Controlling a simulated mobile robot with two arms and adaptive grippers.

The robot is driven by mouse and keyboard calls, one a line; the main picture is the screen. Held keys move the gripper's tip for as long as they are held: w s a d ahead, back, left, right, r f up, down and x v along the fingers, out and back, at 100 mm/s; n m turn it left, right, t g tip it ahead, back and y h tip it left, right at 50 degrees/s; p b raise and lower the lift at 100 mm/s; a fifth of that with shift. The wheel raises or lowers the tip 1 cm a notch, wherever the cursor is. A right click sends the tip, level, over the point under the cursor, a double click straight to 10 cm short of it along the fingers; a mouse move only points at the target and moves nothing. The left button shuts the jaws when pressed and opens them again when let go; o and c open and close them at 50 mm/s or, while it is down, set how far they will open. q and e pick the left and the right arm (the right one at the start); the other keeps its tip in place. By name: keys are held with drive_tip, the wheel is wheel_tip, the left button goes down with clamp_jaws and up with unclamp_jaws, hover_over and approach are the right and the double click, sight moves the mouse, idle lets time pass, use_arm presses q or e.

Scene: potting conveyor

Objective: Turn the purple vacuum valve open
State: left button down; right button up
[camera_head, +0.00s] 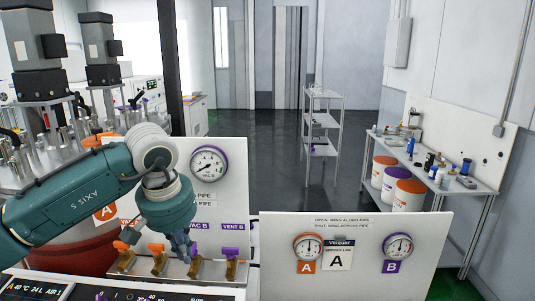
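My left arm comes in from the left, and its gripper (188,253) points down at the valve row. The purple vacuum valve (195,268) stands below a label ending in "AC B", in front of the white panel. Its brass body shows, but my gripper hides most of its handle, so its angle is unclear. My fingertips are at or very close to this handle; I cannot tell whether they touch it or how far apart they are. A purple-ringed gauge (208,165) is on the panel above. My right gripper is out of view.
The purple vent B valve (231,256) stands close on the right. Two orange-handled valves (157,260) stand on the left. A lower white panel (350,275) with two gauges is at the right. A dark control screen (125,293) lies in front.

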use_arm(q)
drive_tip(key=shift+r, duration=0.1)
drive_tip(key=shift+r, duration=0.1)
drive_tip(key=p+v, duration=0.2)
drive_tip(key=w+p+v, duration=0.1)
drive_tip(key=v, duration=0.2)
drive_tip(key=shift+r+p, duration=0.3)
drive_tip(key=shift+p, duration=0.1)
drive_tip(key=shift+f, duration=0.1)
